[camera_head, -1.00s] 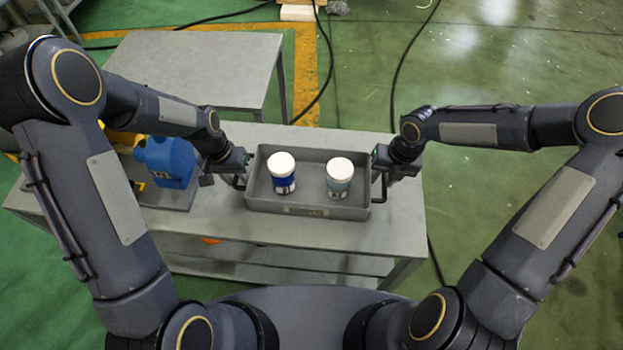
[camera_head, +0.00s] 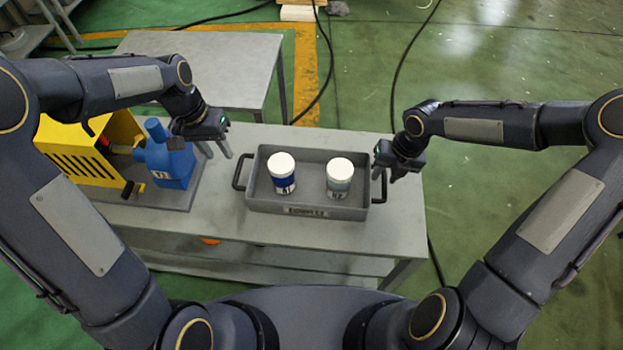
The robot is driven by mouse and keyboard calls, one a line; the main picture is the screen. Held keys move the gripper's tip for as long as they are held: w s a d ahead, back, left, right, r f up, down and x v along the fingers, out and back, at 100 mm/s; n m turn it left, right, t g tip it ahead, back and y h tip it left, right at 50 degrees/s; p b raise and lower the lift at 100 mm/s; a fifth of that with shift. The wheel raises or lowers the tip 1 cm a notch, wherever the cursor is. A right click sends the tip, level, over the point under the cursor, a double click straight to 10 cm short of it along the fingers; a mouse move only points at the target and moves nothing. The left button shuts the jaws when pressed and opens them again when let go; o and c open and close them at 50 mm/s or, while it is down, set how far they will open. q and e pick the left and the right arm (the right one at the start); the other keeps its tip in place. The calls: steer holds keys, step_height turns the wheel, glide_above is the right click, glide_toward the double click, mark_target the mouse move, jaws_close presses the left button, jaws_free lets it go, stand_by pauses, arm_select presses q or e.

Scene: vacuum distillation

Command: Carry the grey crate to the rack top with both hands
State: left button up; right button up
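The grey crate (camera_head: 306,210) sits level on the grey bench top (camera_head: 400,232), with a dark handle at each end. Two white-capped jars stand in it, one with a blue band (camera_head: 283,175) and one with a grey-green band (camera_head: 340,178). My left gripper (camera_head: 216,150) is open and empty, above and to the left of the crate's left handle (camera_head: 238,173), apart from it. My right gripper (camera_head: 390,172) is open just above the right handle (camera_head: 381,188). Its fingers partly overlap that handle in the view, and contact cannot be told.
A yellow machine (camera_head: 95,150) with a blue pump-like part (camera_head: 165,160) stands on the bench's left, close to my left gripper. Another grey table (camera_head: 200,65) stands behind. The bench has a lower shelf. Black cables lie on the green floor.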

step_height(320, 180, up, 10)
steer(key=d, duration=0.1)
steer(key=shift+s+d, duration=0.15)
steer(key=shift+d, duration=0.25)
